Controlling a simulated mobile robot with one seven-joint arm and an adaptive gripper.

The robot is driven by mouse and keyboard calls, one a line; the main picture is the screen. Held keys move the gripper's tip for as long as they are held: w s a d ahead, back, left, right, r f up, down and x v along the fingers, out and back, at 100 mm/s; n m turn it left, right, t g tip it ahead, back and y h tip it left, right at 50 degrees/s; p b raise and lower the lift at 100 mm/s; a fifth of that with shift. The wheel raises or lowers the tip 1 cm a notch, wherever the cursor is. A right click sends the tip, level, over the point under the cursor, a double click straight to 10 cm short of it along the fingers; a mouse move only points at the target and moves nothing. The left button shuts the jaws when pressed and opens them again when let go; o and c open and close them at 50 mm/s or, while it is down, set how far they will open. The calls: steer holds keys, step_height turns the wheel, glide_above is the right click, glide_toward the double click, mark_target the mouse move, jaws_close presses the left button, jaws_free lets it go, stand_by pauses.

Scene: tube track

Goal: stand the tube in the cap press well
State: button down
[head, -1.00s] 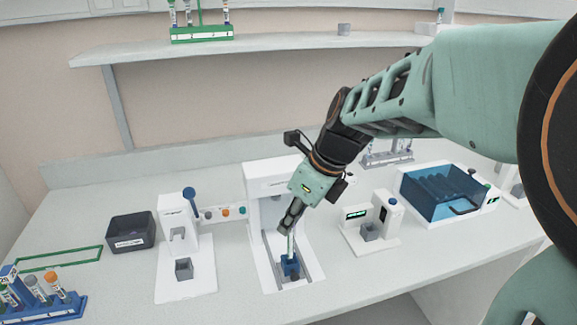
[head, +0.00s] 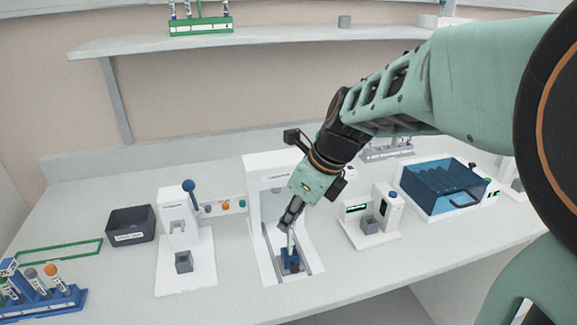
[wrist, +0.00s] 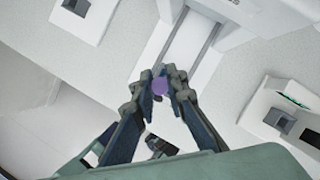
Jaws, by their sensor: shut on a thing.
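My gripper (head: 289,224) is shut on a slim upright tube (head: 290,240). Its purple top (wrist: 160,86) shows between the fingertips in the wrist view. The tube is at the blue holder (head: 287,256) on the railed base of the white central machine. I cannot tell whether its lower end is inside the holder or just in front of it. What looks like the cap press (head: 174,213), a white unit with a blue ball lever, stands to the left. Its grey square well (head: 184,262) looks empty. It is apart from my gripper.
The central machine's tall housing (head: 268,168) rises behind my gripper. A small white device (head: 371,220) and a blue-lidded box (head: 445,188) stand to the right. A dark bin (head: 130,224) and a blue tube rack (head: 50,300) are at left. Bench lies clear between the units.

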steer(key=shift+f, duration=0.15)
steer(key=shift+f, duration=0.45)
stand_by(0.3)
steer(key=c, duration=1.8)
jaws_free()
steer(key=shift+c, duration=0.2)
